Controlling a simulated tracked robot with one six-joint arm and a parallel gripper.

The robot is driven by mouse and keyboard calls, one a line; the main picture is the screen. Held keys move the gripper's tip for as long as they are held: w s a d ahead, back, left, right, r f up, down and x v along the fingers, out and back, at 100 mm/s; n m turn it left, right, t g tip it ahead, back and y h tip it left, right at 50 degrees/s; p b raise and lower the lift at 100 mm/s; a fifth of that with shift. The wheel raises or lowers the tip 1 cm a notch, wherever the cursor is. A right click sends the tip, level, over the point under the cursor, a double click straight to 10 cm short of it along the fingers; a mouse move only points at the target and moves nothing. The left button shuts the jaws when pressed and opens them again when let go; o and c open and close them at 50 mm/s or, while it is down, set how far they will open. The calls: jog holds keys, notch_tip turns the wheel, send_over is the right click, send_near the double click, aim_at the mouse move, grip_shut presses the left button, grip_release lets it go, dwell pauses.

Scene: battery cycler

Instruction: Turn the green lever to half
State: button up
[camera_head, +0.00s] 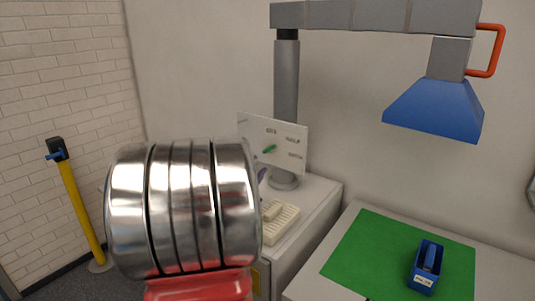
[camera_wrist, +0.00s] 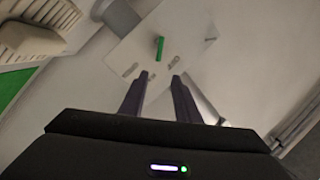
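The green lever (camera_head: 269,149) is a small bar on a white upright panel (camera_head: 296,164), tilted in the head view with its right end higher. In the wrist view the green lever (camera_wrist: 159,48) stands out near the top middle, on the white panel (camera_wrist: 190,28). My gripper (camera_wrist: 160,76) shows two dark purple fingers with a clear gap between them. It is open and empty, with the lever just beyond the fingertips, apart from them. In the head view only a bit of purple finger shows below the panel; my arm hides the rest.
A grey post with an overhead arm carries a blue hood (camera_head: 434,108) at upper right. Beige block-like parts (camera_head: 280,220) sit on the white cabinet beneath the panel. A green mat (camera_head: 358,250) holds a blue holder (camera_head: 426,266). A yellow post (camera_head: 82,213) stands at left.

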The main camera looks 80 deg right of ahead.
aim_at(270, 150)
jog(key=shift+w+f, duration=0.3)
jog(key=shift+f, duration=0.15)
jog(key=shift+d, duration=0.15)
jog(key=d, duration=0.4)
jog(key=s+d, duration=0.1)
jog(key=d, duration=0.8)
jog(key=shift+s+d, duration=0.2)
jog(key=shift+d, duration=0.05)
grip_shut()
